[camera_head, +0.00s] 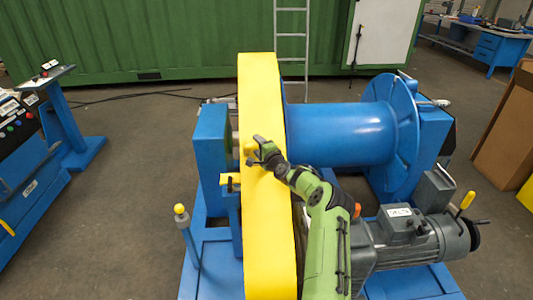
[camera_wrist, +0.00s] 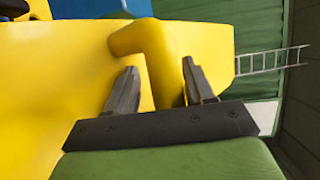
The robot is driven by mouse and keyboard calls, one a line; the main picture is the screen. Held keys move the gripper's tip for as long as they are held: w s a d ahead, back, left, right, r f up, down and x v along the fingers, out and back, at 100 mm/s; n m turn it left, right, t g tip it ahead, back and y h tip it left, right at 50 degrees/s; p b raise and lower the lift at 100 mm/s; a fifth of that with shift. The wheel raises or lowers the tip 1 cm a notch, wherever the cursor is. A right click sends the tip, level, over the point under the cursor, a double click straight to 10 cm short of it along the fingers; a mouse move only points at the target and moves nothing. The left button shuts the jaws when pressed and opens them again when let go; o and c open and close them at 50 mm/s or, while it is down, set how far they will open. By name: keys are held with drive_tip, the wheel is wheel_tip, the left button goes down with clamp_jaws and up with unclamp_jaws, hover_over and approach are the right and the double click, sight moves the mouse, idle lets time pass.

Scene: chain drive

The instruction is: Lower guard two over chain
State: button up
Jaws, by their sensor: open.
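A long yellow guard (camera_head: 262,85) runs from the back to the front edge of the head view, beside the blue drum. No chain shows; the guard may hide it. A yellow handle (camera_wrist: 150,40) stands out from a yellow surface in the wrist view, which I take to be this guard (camera_wrist: 60,70). In the wrist view my gripper (camera_wrist: 160,78) is open, with one dark finger on each side of the handle's bar. I cannot tell whether the fingers touch it.
A blue drum (camera_head: 340,133) with a flange and a grey motor (camera_head: 405,225) stand right of the guard. A blue post (camera_head: 211,150) stands close on the left, and a yellow-knobbed lever (camera_head: 188,230) at front left. A ladder (camera_head: 291,45) is behind.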

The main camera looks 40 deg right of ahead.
drive_tip(key=p+v, duration=0.2)
drive_tip(key=v, duration=1.3)
drive_tip(key=shift+s, duration=0.2)
drive_tip(key=a+r+n+g+y+p, duration=0.2)
drive_tip(key=a+r+n, duration=0.25)
drive_tip(key=a, duration=0.35)
drive_tip(key=a+r+n+g+y+p, duration=0.1)
drive_tip(key=a+r+n+g+y, duration=0.15)
drive_tip(key=a+n, duration=0.4)
drive_tip(key=a+r+n+g+y+p, duration=0.25)
drive_tip(key=a+r, duration=0.25)
drive_tip(key=a, duration=0.5)
drive_tip(key=s+a+r+n+g+h+p, duration=0.1)
drive_tip(key=s+a+r+n, duration=0.1)
drive_tip(key=s, duration=0.8)
drive_tip(key=s+a+r+n+g+h+p, duration=0.1)
drive_tip(key=s+a+r+n+p, duration=0.1)
drive_tip(key=s+r, duration=0.4)
drive_tip(key=s+a+r+n+g+h+p, duration=0.1)
drive_tip(key=s+a+r, duration=0.4)
drive_tip(key=s, duration=1)
drive_tip(key=shift+a+n+g+h+p, duration=0.35)
drive_tip(key=shift+n+p, duration=0.25)
drive_tip(key=shift+n, duration=0.55)
